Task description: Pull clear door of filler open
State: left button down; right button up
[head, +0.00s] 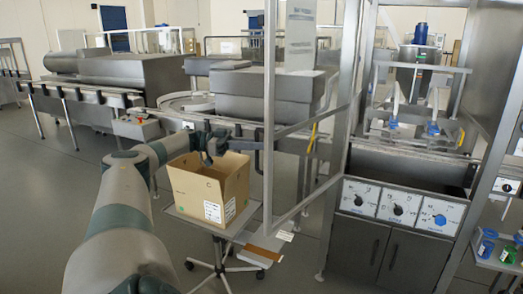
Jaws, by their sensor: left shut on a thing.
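The clear door (268,110) is a tall metal frame with a transparent pane. It stands swung out at an angle from the filler (400,150), with its free upright edge toward the left and an open gap in front of the machine. My left arm reaches up from the bottom of the head view. My left gripper (250,145) is at the free edge of the door, about mid-height, and is shut on it. The exact grip on the frame or handle is small and partly hidden by the wrist. My right gripper is not in view.
An open cardboard box (203,190) sits on a small wheeled stand (252,212) just below my left gripper, close to the door. A conveyor and steel machine (115,75) stand behind on the left. Jars (487,243) are on a shelf at the right edge. Grey floor is free at left.

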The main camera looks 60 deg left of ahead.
pick_arm(q)
jog(key=shift+a+r, duration=0.15)
jog(key=shift+a, duration=0.25)
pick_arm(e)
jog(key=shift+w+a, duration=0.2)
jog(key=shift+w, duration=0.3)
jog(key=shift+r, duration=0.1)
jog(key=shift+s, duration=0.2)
pick_arm(q)
jog(key=c, duration=1.9)
grip_release()
jog(key=shift+c, duration=0.2)
jog(key=shift+o, duration=0.9)
jog(key=shift+w+d, duration=0.1)
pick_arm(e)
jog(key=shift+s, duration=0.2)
